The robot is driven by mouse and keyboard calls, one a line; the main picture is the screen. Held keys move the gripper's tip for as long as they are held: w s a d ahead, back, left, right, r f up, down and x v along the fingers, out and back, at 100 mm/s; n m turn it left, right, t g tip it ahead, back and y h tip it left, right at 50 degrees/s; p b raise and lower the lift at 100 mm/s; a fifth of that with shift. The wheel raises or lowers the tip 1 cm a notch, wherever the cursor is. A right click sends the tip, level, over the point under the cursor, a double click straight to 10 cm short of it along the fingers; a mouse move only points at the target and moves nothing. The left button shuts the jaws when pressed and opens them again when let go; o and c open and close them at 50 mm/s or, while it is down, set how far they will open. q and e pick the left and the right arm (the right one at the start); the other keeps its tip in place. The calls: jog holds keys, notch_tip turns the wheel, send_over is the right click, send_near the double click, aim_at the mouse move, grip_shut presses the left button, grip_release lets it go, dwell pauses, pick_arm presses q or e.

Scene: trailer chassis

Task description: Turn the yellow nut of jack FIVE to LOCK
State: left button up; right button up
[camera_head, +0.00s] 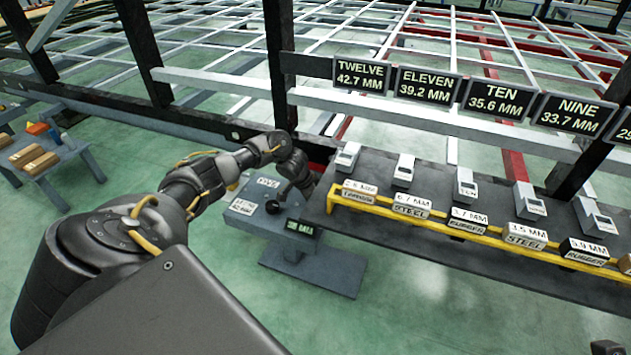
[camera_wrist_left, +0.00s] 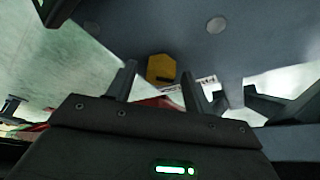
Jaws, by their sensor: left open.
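A yellow block-like piece (camera_wrist_left: 161,68) with a dark slot, which looks like the yellow nut, sits against a grey surface in the left wrist view. My left gripper (camera_wrist_left: 160,82) is open, and the yellow piece appears between its two fingertips, further out. I cannot tell whether they touch. A small white label (camera_wrist_left: 205,82) with unreadable marks is right of the piece. In the head view my left arm reaches in, and its wrist end (camera_head: 300,172) is at the left end of the dark rack; the fingers are not clear there. No sign reading FIVE shows.
A dark shelf (camera_head: 455,190) with a yellow rail of labelled blocks and grey devices stands right of my wrist. Signs TWELVE (camera_head: 360,78) to NINE hang above. A grey stand (camera_head: 310,265) is below the wrist. A bench (camera_head: 45,165) stands left. Green floor (camera_head: 440,320) is open in front.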

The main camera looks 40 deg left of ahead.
pick_arm(q)
jog(key=shift+c, duration=0.4)
jog(key=c, duration=0.9)
